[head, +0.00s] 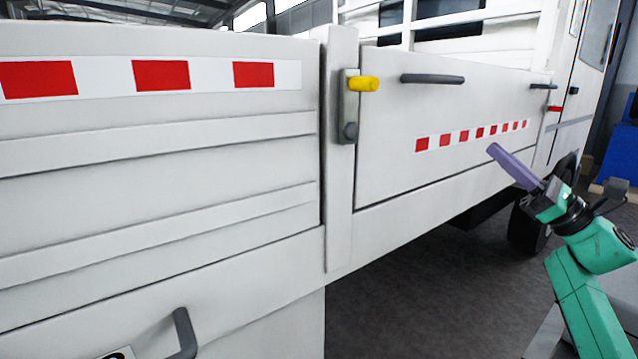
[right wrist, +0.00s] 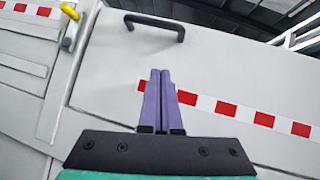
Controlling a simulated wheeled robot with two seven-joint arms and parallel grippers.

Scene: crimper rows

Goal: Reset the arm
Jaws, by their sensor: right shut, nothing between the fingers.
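My right arm (head: 590,260) is green and comes in from the lower right in the head view. Its gripper (head: 495,150) has purple fingers that point up and left, in front of the truck's side panel. In the right wrist view the two purple fingers of the right gripper (right wrist: 160,73) lie side by side, shut and empty. The panel with its red and white strip is behind them, and the fingers hold nothing. My left gripper is not in view.
A white truck side (head: 430,170) fills much of the head view. A latch with a yellow handle (head: 364,84) sits on its post. A dark grey handle (head: 432,79) is on the panel. Dark floor (head: 410,300) is open below the truck.

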